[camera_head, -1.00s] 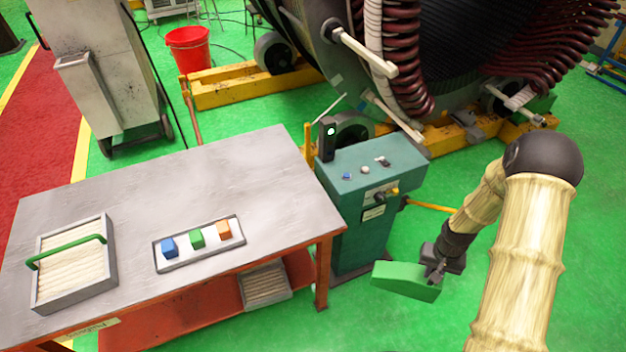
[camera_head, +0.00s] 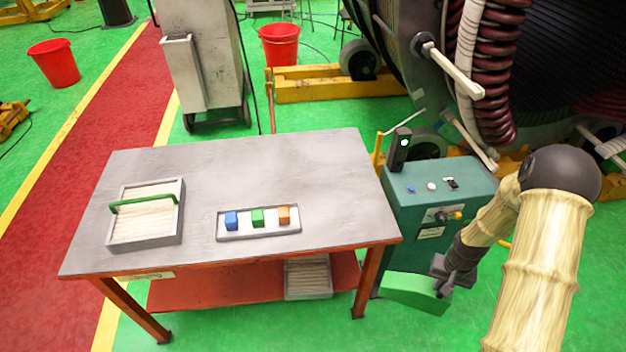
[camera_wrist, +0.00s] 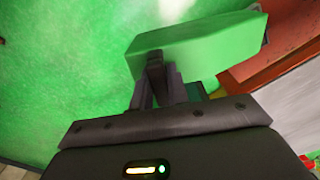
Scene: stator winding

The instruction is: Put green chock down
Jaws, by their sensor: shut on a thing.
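The green chock (camera_head: 416,292) is a wedge-shaped block held in my gripper (camera_head: 446,284), to the right of the table and in front of the teal control cabinet. In the wrist view the chock (camera_wrist: 197,44) sits across the fingertips of my gripper (camera_wrist: 158,72), which is shut on it. The chock hangs in the air, near the table's right front leg in the picture. Its far side is hidden.
The grey-topped table (camera_head: 300,170) carries a tray (camera_head: 285,234) with blue, green and orange blocks and a box with a green handle (camera_head: 145,202). The teal cabinet (camera_head: 440,203) stands right of it. The large stator (camera_head: 400,60) is behind. Green floor is clear in front.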

